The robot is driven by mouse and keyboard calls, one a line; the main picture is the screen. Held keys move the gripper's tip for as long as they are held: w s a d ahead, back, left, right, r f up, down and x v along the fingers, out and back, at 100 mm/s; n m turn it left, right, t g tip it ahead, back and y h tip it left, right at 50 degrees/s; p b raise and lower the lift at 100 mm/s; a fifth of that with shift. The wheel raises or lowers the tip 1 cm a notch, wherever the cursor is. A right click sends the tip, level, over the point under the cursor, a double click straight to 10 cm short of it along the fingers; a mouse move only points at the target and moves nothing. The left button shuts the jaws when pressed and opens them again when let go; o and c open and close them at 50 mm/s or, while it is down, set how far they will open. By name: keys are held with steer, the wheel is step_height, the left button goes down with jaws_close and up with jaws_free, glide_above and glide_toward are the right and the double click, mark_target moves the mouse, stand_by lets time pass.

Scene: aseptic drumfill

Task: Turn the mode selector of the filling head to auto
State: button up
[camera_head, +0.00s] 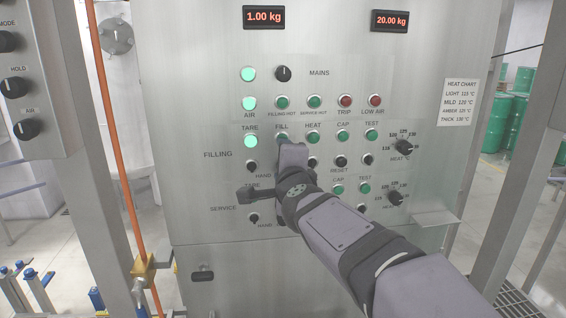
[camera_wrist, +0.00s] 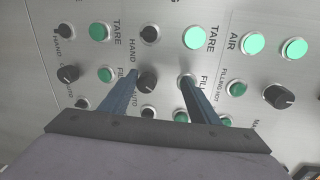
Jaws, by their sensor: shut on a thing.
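The mode selector of the filling head is a round black knob (camera_wrist: 148,82) between HAND and AUTO labels, seen sideways in the wrist view. My gripper (camera_wrist: 160,76) is at the panel with one blue-grey finger on each side of this knob, shut on it. Which way the knob's pointer stands cannot be told. In the head view my gripper (camera_head: 290,156) covers the selector and the lower part of the green FILL button in the FILLING row.
The steel panel (camera_head: 200,90) carries several lamps, buttons and knobs close around my gripper. The service selector (camera_wrist: 68,73) is a similar black knob. A heat knob (camera_head: 403,146) is at right. A small shelf (camera_head: 433,218) sticks out at lower right.

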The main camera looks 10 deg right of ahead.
steer(key=s+f+n+t+p, duration=0.2)
steer(key=s+n+p, duration=0.45)
steer(key=n, duration=1.35)
steer(key=w+p, duration=0.1)
steer(key=w, duration=0.5)
steer(key=shift+w+d+f+p, duration=0.2)
steer(key=shift+w+d+p, duration=0.05)
steer(key=shift+d+p, duration=0.1)
steer(key=shift+c, duration=0.3)
steer(key=c, duration=1)
